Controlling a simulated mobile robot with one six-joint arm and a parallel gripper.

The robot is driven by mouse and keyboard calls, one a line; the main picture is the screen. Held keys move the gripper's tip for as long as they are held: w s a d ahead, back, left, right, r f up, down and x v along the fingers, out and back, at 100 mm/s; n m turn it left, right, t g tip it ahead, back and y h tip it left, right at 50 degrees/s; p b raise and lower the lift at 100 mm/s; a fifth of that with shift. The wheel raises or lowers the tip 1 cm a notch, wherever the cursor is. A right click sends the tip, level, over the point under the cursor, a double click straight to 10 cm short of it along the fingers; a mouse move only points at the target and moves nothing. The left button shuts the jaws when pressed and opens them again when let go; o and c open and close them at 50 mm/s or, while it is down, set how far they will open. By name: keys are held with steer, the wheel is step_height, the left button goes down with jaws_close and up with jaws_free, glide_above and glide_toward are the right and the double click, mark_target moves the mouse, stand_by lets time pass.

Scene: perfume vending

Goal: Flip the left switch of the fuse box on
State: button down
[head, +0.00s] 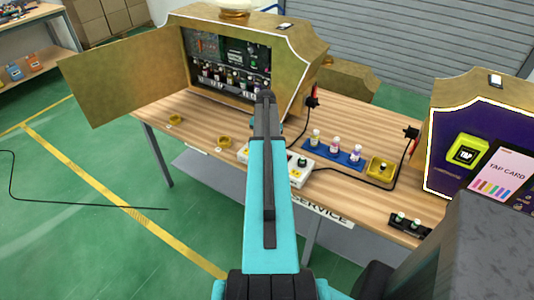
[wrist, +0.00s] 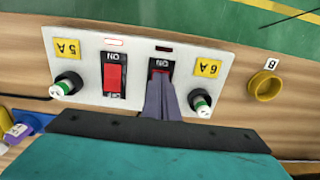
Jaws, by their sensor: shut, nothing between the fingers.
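The white fuse box (wrist: 90,42) lies on the bench and appears upside down in the wrist view. The switch by the 5 A label (wrist: 113,78) is a plain red rocker. The switch by the 6 A label (wrist: 160,72) is mostly covered by my gripper; only a dark frame and a little red show. My gripper (wrist: 158,82) is shut and empty, its tips over this switch. Contact and the switch's position cannot be told.
Round fuse holders (wrist: 67,85) (wrist: 201,104) sit at both ends of the box. A yellow cup (wrist: 265,86) stands beside it. A blue tray (head: 334,153) with small bottles, the open cabinet (head: 185,45) and a purple card panel (head: 450,125) stand around the bench. Cables cross the bench.

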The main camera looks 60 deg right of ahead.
step_height(320, 180, up, 7)
steer(key=p, duration=0.3)
steer(key=shift+p, duration=0.35)
stand_by(0.8)
stand_by(0.3)
